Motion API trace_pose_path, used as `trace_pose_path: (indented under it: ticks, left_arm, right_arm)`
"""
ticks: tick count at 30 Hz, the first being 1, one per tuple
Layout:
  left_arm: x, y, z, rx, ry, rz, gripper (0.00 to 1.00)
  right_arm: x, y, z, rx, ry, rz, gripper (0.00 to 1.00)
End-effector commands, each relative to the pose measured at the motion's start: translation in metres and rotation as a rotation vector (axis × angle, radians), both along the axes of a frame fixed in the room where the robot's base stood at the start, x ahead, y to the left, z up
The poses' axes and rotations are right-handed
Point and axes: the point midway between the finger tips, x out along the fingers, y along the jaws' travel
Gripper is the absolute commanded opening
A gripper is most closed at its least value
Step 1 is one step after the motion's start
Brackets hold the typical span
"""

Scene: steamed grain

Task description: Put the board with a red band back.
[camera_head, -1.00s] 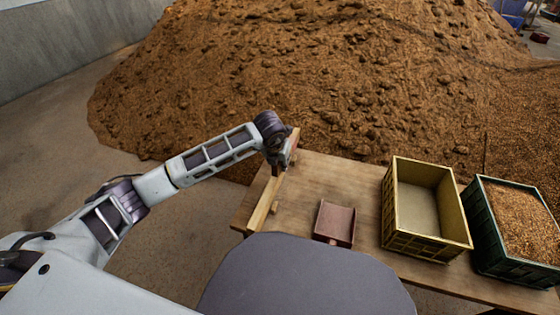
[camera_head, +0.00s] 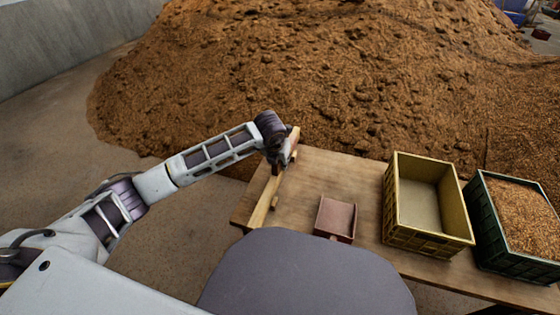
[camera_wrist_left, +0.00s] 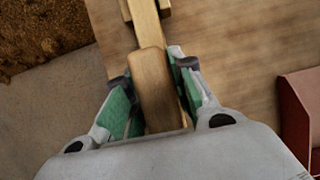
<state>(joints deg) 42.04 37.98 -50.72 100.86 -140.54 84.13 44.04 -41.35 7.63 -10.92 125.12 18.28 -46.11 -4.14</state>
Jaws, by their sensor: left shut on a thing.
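My left gripper (camera_head: 278,163) is over the left edge of the table and is shut on a long, narrow wooden board (camera_head: 262,205). In the left wrist view the board (camera_wrist_left: 158,92) lies between the green-lined fingers and runs away from me. Small wooden blocks flank its far end, and I cannot tell whether it rests in them or just above. A dark reddish patch shows close to the fingers in the head view, but the gripper hides most of that part, so I cannot clearly make out the red band. My right gripper is not in view.
On the table (camera_head: 335,175) stand a small red scoop-like tray (camera_head: 336,218), an empty yellow crate (camera_head: 428,238) and a green crate (camera_head: 512,262) full of grain. A large grain heap (camera_head: 320,70) rises behind. The tabletop between board and tray is clear.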

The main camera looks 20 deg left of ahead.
Motion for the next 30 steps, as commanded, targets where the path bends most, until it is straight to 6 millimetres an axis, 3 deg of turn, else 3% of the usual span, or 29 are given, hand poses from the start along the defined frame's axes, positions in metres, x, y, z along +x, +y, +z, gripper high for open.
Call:
trace_pose_path:
  ticks: [26, 27, 30]
  left_arm:
    - [0.0006, -0.0002, -0.0056, -0.001, -0.002, 0.000, 0.00]
    - [0.0006, -0.0002, -0.0052, -0.001, -0.002, 0.000, 0.30]
    - [0.0004, -0.0002, -0.0052, -0.001, -0.002, 0.001, 0.43]
  right_arm:
    - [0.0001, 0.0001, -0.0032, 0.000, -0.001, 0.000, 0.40]
    - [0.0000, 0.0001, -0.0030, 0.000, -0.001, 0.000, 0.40]
    - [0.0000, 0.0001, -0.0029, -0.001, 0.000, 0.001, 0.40]
